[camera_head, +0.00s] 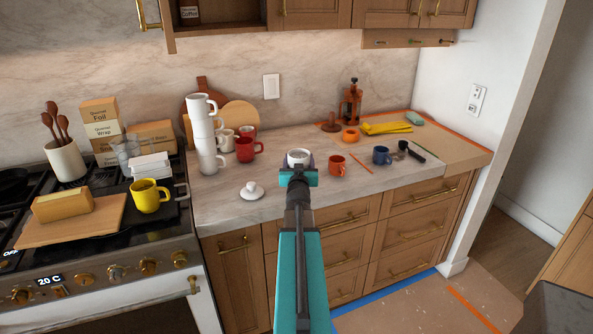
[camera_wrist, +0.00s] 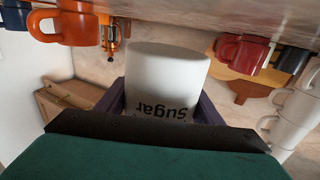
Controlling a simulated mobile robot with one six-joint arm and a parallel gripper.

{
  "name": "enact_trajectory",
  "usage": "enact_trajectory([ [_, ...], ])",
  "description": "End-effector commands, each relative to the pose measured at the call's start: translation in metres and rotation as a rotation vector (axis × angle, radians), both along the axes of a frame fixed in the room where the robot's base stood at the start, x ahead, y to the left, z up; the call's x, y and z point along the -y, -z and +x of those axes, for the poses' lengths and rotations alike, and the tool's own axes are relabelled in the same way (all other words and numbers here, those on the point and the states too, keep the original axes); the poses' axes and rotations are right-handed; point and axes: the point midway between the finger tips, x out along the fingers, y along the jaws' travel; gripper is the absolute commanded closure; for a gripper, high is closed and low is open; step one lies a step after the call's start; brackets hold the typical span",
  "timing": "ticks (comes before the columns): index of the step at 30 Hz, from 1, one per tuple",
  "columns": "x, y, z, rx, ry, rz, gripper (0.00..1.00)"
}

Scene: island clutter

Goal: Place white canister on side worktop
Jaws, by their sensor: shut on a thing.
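The white canister (camera_head: 299,153) is over the front part of the marble worktop (camera_head: 330,201), in the middle of the head view. In the wrist view the canister (camera_wrist: 166,72) appears upside down, with the word "Sugar" on its side. My gripper (camera_head: 299,174) is shut on it, with dark fingers on both sides of the canister in the wrist view (camera_wrist: 160,108). Whether its base touches the worktop cannot be told. A tan surface (camera_head: 452,157) edged with orange tape lies at the right end of the counter.
An orange mug (camera_head: 337,166), blue mug (camera_head: 381,156) and black-handled tool (camera_head: 412,151) stand to the right. A small white cup on a saucer (camera_head: 252,192), red mug (camera_head: 246,150) and stacked white mugs (camera_head: 203,125) are left. Yellow gloves (camera_head: 388,127) and a green item (camera_head: 414,118) lie at the back right.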

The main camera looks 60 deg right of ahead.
Motion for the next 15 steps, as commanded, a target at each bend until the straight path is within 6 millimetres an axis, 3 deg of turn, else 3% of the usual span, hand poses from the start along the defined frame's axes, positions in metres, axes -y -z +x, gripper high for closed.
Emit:
enact_trajectory([
  [15,0.0058,0.0012,0.0023,0.001,0.0,-0.001,0.72],
])
